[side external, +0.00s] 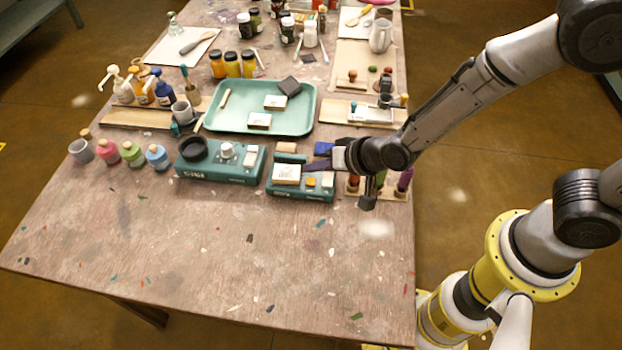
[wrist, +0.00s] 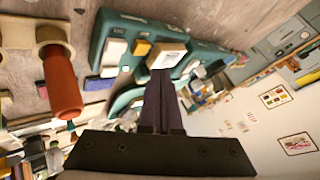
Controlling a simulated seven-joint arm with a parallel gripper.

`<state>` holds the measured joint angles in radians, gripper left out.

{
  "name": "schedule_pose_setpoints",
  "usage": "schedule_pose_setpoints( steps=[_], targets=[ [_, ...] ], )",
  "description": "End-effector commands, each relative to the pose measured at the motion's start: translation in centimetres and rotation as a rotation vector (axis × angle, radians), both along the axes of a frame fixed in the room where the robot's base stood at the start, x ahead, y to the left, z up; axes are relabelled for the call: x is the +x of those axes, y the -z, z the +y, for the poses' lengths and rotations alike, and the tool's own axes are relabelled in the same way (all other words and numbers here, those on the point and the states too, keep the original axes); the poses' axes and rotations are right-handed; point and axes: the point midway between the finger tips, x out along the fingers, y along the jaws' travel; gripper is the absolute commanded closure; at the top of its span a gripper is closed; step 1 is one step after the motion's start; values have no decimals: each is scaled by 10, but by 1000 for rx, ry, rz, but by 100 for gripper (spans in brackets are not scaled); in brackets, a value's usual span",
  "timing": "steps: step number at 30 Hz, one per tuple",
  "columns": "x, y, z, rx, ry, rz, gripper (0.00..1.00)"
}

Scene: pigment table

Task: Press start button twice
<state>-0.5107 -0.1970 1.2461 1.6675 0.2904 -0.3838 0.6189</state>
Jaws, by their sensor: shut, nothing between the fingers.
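The right teal device (side external: 300,193) stands on the table with a white-topped block (side external: 286,174), an orange button (side external: 311,182) and a pale button (side external: 327,181) on it. I cannot read which is the start button. The wrist view shows the orange button (wrist: 142,47), pale button (wrist: 115,49) and block (wrist: 172,53). My gripper (side external: 308,168) is shut and empty, held roughly level behind the buttons. In the wrist view its fingertips (wrist: 162,73) appear beside the block's edge; I cannot tell whether they touch it.
A second teal device (side external: 215,172) with a black ring and pale knob stands to the left. A rack (side external: 380,190) with coloured handles is close on the right. A teal tray (side external: 235,118) lies behind. The table front is clear.

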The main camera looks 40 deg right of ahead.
Motion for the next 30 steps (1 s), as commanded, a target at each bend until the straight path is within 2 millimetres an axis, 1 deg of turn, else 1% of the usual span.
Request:
schedule_pose_setpoints(
  steps=[1, 10, 14, 30],
  targets=[
    [0, -6, 0, 2, 0, -3, 100],
    [0, -30, 0, 1, 0, -1, 100],
    [0, -33, 0, 1, 1, 0, 100],
    [0, -33, 0, 1, 1, 0, 100]
  ],
)
